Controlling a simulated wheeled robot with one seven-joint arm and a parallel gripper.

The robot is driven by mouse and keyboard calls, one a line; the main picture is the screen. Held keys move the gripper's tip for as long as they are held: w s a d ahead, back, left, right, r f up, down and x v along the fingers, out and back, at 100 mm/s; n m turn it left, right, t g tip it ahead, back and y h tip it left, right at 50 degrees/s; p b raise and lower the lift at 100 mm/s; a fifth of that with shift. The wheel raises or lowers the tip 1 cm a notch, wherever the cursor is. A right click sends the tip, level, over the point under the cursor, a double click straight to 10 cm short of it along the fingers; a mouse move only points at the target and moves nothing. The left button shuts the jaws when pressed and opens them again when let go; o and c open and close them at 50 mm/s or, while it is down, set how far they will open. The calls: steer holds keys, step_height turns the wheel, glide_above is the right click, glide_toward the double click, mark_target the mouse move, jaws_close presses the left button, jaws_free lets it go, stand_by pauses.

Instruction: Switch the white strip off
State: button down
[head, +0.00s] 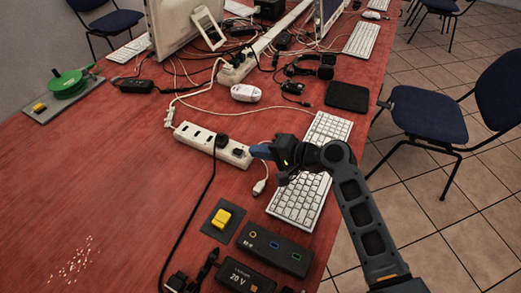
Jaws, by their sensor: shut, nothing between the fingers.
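A white power strip (197,143) lies on the red table in the middle of the head view, running from upper left to lower right. A black plug sits in it, with a black cable running toward the front. A small dark part (238,153) shows near its right end; I cannot tell whether it is the switch or its position. My gripper (256,151) is shut and empty, its blue tip at the strip's right end. I cannot tell whether it touches. A second white strip (236,71) lies farther back, with plugs and cables around it.
A white keyboard (298,203) lies under and beside my arm. A yellow button on a dark plate (222,218), a dark box (273,249) and a 20 V adapter (244,276) lie in front. Cables tangle behind. The table's left front is clear; blue chairs (428,115) stand right.

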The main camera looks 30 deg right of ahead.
steer(key=shift+v, duration=1)
steer(key=s+d+r, duration=0.3)
steer(key=s+r, duration=0.2)
steer(key=r, duration=0.1)
steer(key=shift+d+b, duration=0.3)
steer(key=shift+d, duration=0.05)
steer(key=shift+f, duration=0.1)
